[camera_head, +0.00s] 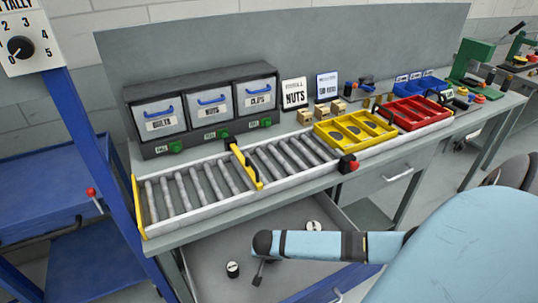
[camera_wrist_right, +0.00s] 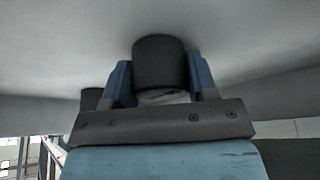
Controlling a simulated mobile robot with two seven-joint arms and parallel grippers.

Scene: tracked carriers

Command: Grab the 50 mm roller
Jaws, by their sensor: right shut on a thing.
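My right gripper (camera_wrist_right: 161,75) has its two blue fingers on either side of a dark cylindrical roller (camera_wrist_right: 160,60) and is shut on it. The roller has a pale metallic lower end; no size marking on it is readable. Another dark cylinder (camera_wrist_right: 92,98) shows to the left, partly hidden behind a finger. In the head view, my right arm reaches over an open drawer (camera_head: 210,262) under the bench. A black roller with a pale top (camera_head: 232,269) stands in the drawer left of my wrist, and a similar one (camera_head: 313,226) stands behind my forearm. My left gripper is out of view.
On the bench are a roller conveyor (camera_head: 195,190) with a yellow gate (camera_head: 246,167), a yellow tray (camera_head: 355,132), a red tray (camera_head: 414,112) and several grey bins (camera_head: 205,105). A blue post (camera_head: 90,170) stands at the left. The drawer walls surround my gripper.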

